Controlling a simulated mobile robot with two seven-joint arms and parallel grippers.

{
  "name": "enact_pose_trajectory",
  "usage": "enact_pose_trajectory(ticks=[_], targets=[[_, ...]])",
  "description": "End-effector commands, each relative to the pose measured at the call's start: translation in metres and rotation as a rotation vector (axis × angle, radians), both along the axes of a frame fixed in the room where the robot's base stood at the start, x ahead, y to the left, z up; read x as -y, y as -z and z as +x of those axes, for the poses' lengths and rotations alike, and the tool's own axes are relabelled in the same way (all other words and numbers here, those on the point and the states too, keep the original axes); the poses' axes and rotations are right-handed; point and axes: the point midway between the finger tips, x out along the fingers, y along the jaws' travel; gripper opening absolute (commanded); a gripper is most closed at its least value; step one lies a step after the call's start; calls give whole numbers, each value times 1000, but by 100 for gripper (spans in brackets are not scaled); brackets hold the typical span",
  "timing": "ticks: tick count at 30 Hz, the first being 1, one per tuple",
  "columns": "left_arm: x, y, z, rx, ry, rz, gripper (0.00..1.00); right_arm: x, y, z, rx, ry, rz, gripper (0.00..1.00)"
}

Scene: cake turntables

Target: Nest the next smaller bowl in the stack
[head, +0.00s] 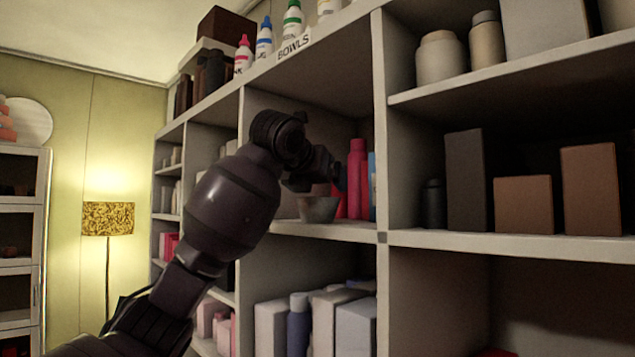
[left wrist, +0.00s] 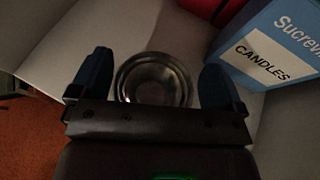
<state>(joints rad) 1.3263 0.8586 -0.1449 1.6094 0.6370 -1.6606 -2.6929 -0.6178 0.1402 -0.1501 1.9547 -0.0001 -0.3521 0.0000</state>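A metal bowl (head: 320,209) sits on the middle shelf, in the compartment under the BOWLS label. It also shows in the left wrist view (left wrist: 153,82), seen from above with concentric rings inside; I cannot tell whether these are one bowl or several nested. My left gripper (head: 326,178) is just above the bowl. In the left wrist view the fingers (left wrist: 156,80) are wide apart on either side of the bowl, with nothing visibly clamped. The arm hides part of the compartment. My right gripper is in neither view.
Red bottles (head: 357,178) stand right of the bowl, near a blue box labelled CANDLES (left wrist: 277,50). The compartment's upright divider (head: 381,150) is close on the right. Boxes (head: 345,325) fill the shelf below.

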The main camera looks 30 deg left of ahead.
Motion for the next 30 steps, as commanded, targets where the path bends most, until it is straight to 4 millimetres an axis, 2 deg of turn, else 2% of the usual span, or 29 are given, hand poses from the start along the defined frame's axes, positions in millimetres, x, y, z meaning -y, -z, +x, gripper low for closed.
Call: enact_pose_trajectory(ticks=[18, 30], targets=[[0, -1, 0, 0, 0, 0, 100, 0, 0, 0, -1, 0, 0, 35], [0, -46, 0, 2, 0, 0, 100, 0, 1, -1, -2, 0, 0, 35]])
